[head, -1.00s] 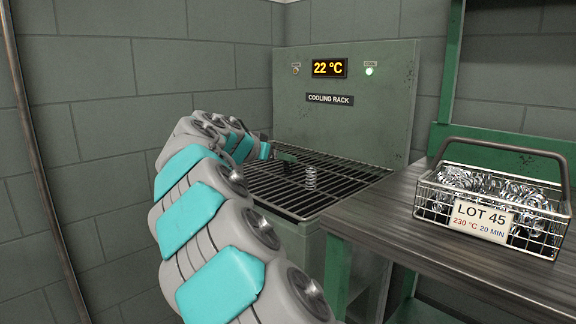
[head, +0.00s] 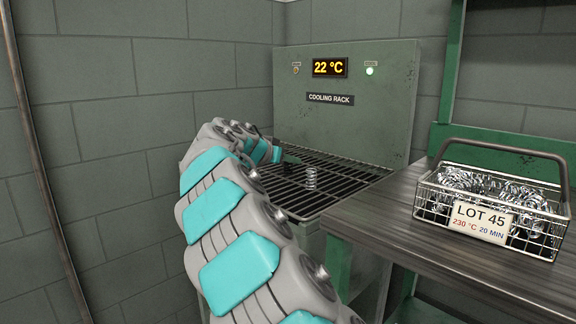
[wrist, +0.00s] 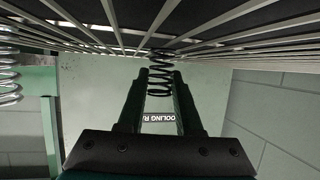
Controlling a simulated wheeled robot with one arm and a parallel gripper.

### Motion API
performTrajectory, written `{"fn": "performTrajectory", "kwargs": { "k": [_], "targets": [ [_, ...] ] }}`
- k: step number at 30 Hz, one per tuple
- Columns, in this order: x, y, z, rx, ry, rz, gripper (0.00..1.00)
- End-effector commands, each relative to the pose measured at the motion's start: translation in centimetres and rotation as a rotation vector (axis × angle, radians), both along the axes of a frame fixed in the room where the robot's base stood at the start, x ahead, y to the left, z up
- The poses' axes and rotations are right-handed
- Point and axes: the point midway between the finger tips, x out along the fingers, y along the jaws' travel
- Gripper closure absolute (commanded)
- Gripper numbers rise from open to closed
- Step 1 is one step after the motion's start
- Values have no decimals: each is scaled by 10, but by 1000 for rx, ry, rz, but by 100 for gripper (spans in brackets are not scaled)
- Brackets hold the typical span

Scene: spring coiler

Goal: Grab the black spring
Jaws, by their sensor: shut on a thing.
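The black spring (wrist: 160,72) shows in the wrist view between the two dark green fingers of my gripper (wrist: 160,88). The fingers are shut on it. One end of the spring lies close to the rack bars; I cannot tell whether it touches them. In the head view my gripper (head: 287,163) is low over the cooling rack (head: 345,178), small and dark, and the black spring cannot be made out there. A silver spring (head: 311,178) stands upright on the rack, right of my gripper. It also shows at the left edge of the wrist view (wrist: 8,75).
The rack's green back panel (head: 385,115) reads 22 °C, with a lit green lamp. A wire basket (head: 428,203) labelled LOT 45, full of silver springs, stands on the workbench (head: 400,235) at the right. A grey block wall closes off the left.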

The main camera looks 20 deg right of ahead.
Motion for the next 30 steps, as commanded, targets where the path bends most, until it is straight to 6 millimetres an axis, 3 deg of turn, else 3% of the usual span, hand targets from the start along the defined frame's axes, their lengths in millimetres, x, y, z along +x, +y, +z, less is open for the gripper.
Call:
{"fn": "performTrajectory", "kwargs": {
  "k": [1, 6, 21, 30],
  "targets": [
    [0, 0, 0, 0, 0, 0, 82],
    [0, 0, 0, 0, 0, 0, 100],
    [0, 0, 2, 0, 0, 0, 100],
    [1, 1, 19, -1, -5, 4, 100]
  ]
}}
